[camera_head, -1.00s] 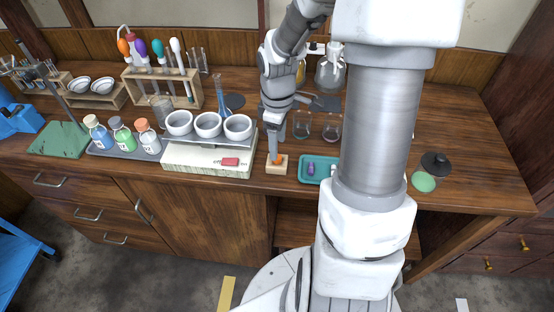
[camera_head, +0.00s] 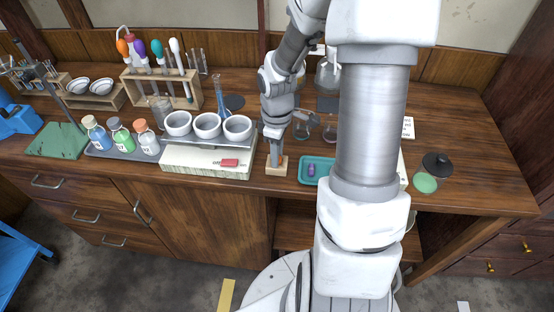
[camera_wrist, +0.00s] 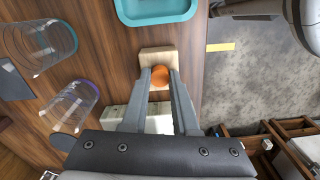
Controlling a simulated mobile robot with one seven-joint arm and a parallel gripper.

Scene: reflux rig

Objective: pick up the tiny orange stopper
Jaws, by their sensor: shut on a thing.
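The tiny orange stopper (camera_wrist: 160,75) shows in the wrist view between the two fingertips of my gripper (camera_wrist: 159,80). The fingers are shut on it, one on each side. A small light wooden block (camera_wrist: 157,55) lies directly beyond the stopper in that view; I cannot tell whether the two touch. In the head view my gripper (camera_head: 275,158) points down over the wooden block (camera_head: 283,168) near the bench's front edge. The stopper is mostly hidden there by the fingers.
A teal tray (camera_head: 302,180) with a purple piece lies just right of the block. Left stands a white box (camera_head: 205,167) with several white bowls above it. Glass beakers (camera_head: 329,132) stand behind. The bench's front edge is close.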

